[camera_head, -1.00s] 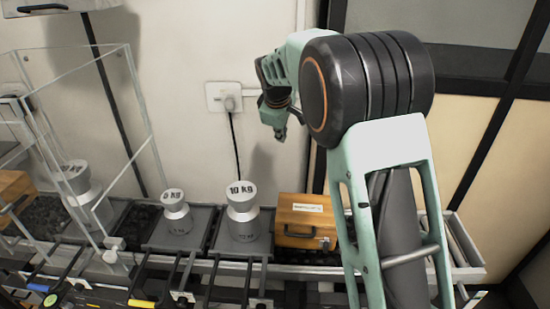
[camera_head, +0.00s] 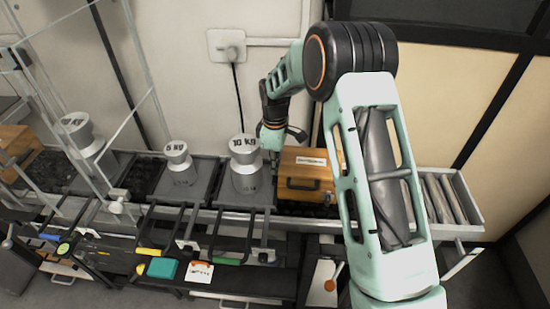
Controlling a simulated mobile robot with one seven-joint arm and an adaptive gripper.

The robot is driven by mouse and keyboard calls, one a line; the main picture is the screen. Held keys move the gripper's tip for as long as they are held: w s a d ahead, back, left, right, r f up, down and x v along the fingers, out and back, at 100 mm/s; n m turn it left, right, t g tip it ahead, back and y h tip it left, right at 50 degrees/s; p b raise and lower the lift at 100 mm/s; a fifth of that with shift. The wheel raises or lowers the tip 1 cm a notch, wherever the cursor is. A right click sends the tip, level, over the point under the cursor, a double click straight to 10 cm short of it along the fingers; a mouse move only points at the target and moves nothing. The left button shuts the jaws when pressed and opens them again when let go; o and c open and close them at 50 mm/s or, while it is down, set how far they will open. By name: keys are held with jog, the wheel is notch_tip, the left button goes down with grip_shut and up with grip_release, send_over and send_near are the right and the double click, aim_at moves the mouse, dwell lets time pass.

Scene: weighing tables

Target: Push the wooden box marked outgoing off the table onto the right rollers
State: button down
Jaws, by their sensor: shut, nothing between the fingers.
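The wooden box (camera_head: 307,180) with a white label on top and a dark handle on its front sits on the table to the right of the 10 kg weight. The label is too small to read. My gripper (camera_head: 273,158) is shut and empty, pointing down at the box's left side, between the box and the weight. I cannot tell whether it touches the box. The right rollers (camera_head: 440,198) show at the right end of the table. My arm hides the box's right edge and the stretch between box and rollers.
The 10 kg weight (camera_head: 244,160) stands close to the left of my gripper, with the 5 kg weight (camera_head: 179,163) further left. Another wooden box (camera_head: 15,148) and a clear-walled frame stand at the far left. A wall socket (camera_head: 226,46) is behind.

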jog(key=shift+f, duration=0.4)
